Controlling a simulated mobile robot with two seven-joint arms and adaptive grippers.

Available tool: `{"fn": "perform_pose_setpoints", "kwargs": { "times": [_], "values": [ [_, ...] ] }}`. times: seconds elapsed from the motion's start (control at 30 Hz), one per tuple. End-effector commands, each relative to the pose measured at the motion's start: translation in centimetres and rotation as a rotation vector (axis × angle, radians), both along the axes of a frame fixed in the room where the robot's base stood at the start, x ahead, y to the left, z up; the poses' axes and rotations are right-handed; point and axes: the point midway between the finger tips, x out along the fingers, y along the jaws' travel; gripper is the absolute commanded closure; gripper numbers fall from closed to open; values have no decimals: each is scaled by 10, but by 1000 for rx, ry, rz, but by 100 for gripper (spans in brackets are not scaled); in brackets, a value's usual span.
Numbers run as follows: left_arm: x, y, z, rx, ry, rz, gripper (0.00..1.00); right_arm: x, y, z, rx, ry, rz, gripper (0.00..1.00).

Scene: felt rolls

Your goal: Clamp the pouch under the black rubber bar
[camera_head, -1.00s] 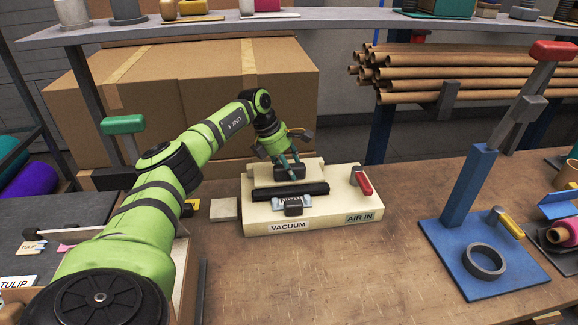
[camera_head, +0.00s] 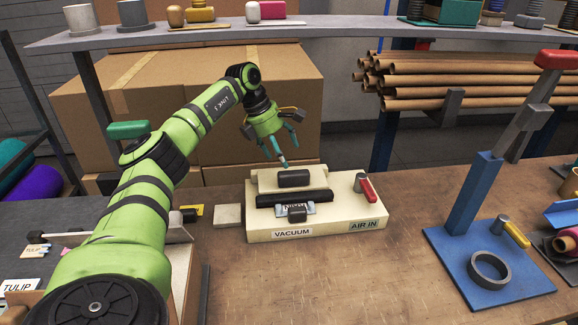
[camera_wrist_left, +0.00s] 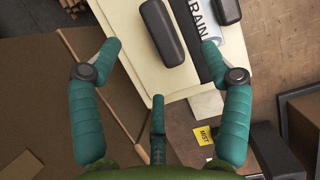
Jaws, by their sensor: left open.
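The cream vacuum sealer (camera_head: 335,225) stands on the bench. The black rubber bar (camera_head: 320,196) lies across it and also shows in the wrist view (camera_wrist_left: 205,50). The pale printed pouch (camera_head: 311,207) lies along the bar's front side, and in the wrist view (camera_wrist_left: 236,45) its lettering meets the bar. I cannot tell whether its edge is beneath the bar. A dark block (camera_head: 297,215) sits at the pouch. A dark rounded handle (camera_head: 293,179) is behind the bar. My left gripper (camera_head: 284,155) is open and empty, above and behind the handle. My right gripper is out of view.
A red-handled lever (camera_head: 367,189) is at the sealer's right. A blue stand (camera_head: 485,265) with a tall red-topped lever and a dark ring is further right. A pale block (camera_head: 228,215) lies left of the sealer. Cardboard boxes (camera_head: 185,85) stand behind. The front bench is clear.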

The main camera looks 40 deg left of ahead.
Motion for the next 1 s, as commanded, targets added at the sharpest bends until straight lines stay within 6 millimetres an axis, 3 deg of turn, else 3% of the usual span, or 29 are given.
{"fn": "perform_pose_setpoints", "kwargs": {
  "times": [0.1,0.3,1.0],
  "values": [
    [-5,5,19,1,-2,1,22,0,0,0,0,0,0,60],
    [-10,8,32,0,1,0,22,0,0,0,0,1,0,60],
    [-11,8,32,-1,2,-2,22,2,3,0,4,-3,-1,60]
  ]
}}
